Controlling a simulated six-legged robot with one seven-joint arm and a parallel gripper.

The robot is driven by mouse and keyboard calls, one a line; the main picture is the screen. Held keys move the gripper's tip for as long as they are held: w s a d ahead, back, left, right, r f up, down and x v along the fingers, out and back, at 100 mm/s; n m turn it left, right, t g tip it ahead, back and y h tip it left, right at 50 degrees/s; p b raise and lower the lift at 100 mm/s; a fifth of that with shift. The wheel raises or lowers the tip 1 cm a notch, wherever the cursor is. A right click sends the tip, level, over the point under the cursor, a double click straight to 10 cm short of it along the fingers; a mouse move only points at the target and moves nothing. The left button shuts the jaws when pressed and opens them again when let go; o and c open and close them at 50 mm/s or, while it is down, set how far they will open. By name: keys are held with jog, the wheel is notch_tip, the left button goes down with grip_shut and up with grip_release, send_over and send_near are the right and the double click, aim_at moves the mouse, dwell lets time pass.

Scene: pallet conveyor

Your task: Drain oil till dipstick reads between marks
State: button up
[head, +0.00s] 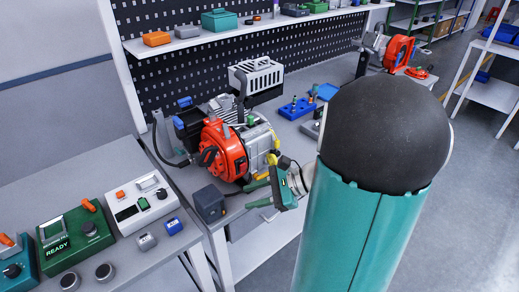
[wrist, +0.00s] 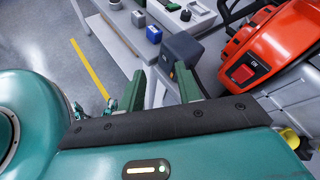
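An orange-red and grey engine (head: 225,148) stands on the workbench; part of it fills the right of the wrist view (wrist: 265,50). A yellow part (head: 272,158) sits low on the engine's right side; a yellow piece (wrist: 289,138) also shows at the lower right of the wrist view. I cannot tell whether it is the dipstick or a drain plug. My gripper (head: 256,194) is beside the engine's lower right, near the bench's front edge. Its two green fingers are apart in the wrist view (wrist: 160,90), with nothing between them. No oil level or dipstick marks can be read.
A dark grey box (head: 210,203) stands on the bench left of my gripper. A side table (head: 100,175) holds a green control box (head: 75,238) reading "READY" and a white one (head: 142,203). Open floor is at the right.

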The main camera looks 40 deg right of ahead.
jog(key=d+f+m+t+h, duration=0.2)
jog(key=d+m+t, duration=0.35)
jog(key=d, duration=0.45)
jog(key=m+t+h, duration=0.4)
jog(key=m+h, duration=0.1)
jog(key=m, duration=0.3)
send_near(268, 159)
jog(key=w, duration=0.5)
jog(key=shift+a+r, duration=0.2)
jog(key=shift+r, duration=0.15)
jog(key=shift+s+n, duration=0.1)
jog(key=shift+n, duration=0.15)
grip_shut()
